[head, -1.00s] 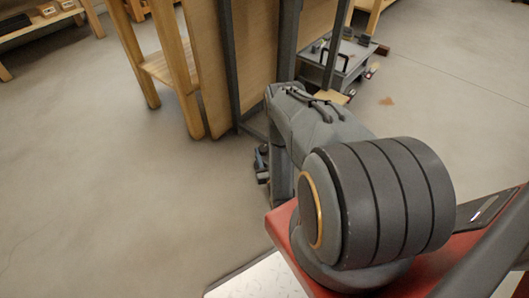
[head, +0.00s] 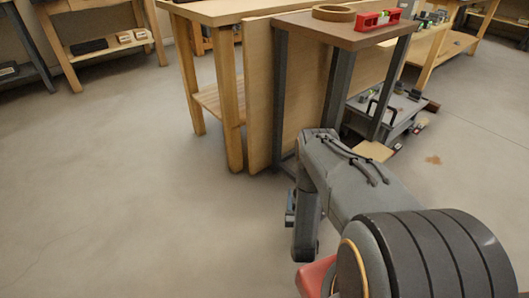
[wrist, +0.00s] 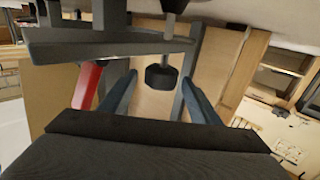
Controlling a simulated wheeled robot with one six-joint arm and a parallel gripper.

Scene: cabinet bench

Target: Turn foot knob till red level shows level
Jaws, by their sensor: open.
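The red level (head: 378,20) lies on the brown top of the grey-legged stand (head: 345,35) in the head view; its bubble is too small to read. In the wrist view a black foot knob (wrist: 160,76) sits on a short rod at a dark frame bar (wrist: 110,45). My gripper (wrist: 159,78) is open, its two blue-grey fingers on either side of the knob in the picture. I cannot tell whether they touch it or how far off it is. In the head view my arm reaches down beside the stand, and the fingertips cannot be made out.
A tan ring (head: 333,13) lies beside the level. A wooden bench (head: 215,15) stands left of the stand. A low grey cart (head: 395,112) with small items is behind it. The floor at left (head: 110,190) is clear.

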